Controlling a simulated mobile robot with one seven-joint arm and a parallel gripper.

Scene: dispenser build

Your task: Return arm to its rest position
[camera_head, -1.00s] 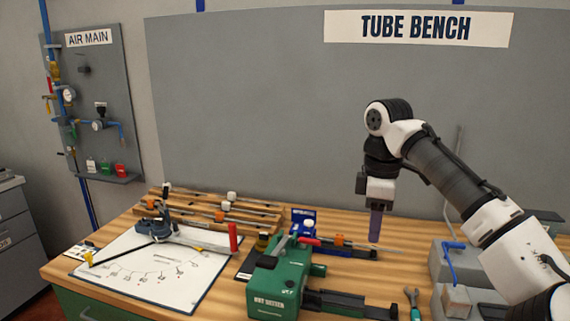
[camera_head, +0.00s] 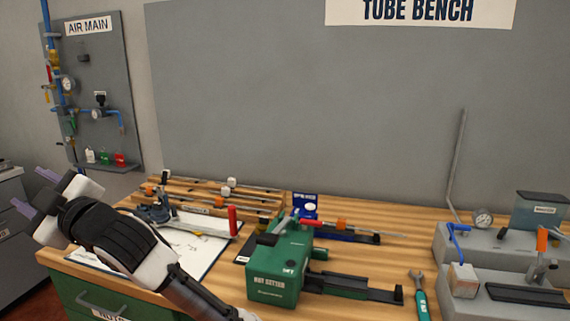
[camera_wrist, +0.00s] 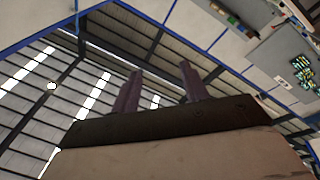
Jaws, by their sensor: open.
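My gripper (camera_head: 36,203) is at the left of the head view, raised in front of the bench's left end and pointing left. Its two purple-grey fingers are apart with nothing between them. In the wrist view the fingers (camera_wrist: 158,90) stand apart against the ceiling beams and windows, and the gap is empty. My forearm crosses the lower left of the head view and hides part of the white drawing board (camera_head: 205,250) and the bench's front left corner.
The wooden bench (camera_head: 350,262) bears a green nut setter (camera_head: 275,275), a wrench (camera_head: 421,295), a tube rack (camera_head: 250,205) and grey fixtures (camera_head: 500,245) at right. The AIR MAIN panel (camera_head: 100,60) hangs at back left. Space above the bench's middle and right is clear.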

